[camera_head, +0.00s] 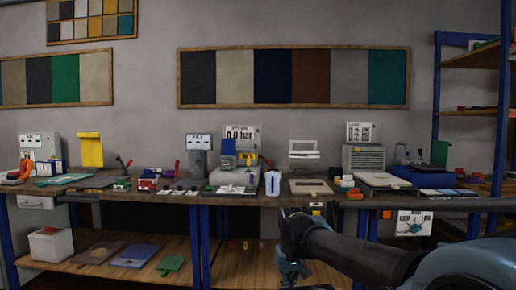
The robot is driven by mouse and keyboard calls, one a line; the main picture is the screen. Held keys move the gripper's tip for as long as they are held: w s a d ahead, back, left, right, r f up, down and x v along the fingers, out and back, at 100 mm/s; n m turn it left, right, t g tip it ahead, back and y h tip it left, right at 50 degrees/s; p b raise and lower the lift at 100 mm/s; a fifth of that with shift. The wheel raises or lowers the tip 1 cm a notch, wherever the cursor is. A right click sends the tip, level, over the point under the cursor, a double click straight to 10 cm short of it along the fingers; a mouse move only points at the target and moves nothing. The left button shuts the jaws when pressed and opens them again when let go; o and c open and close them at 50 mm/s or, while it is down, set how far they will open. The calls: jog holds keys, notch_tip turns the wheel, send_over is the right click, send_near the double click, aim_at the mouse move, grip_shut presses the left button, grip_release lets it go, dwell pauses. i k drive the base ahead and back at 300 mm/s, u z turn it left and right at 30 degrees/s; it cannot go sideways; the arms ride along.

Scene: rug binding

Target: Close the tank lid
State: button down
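I cannot tell for certain which thing is the tank or its lid. A grey machine (242,139) with a "0.0 bar" display stands at the middle of the bench, with a blue and yellow part on its front. To its right, a white frame-like piece (304,150) stands raised behind a flat beige plate (310,187). An upright yellow panel (90,150) stands on the left bench. My gripper (290,272) hangs at the bottom centre, in front of and below the bench edge, apart from everything. Its fingers are dark and partly cut off, so their opening is unclear.
The long wooden bench (262,200) is crowded with small tools and machines. A white-and-blue cup (272,183) stands near its front edge. A lower shelf (205,262) holds a white bin (51,245) and flat pieces. A blue-framed rack (437,95) stands at right.

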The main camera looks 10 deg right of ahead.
aim_at(228, 146)
jog(key=i, duration=1.2)
jog(key=u, duration=0.25)
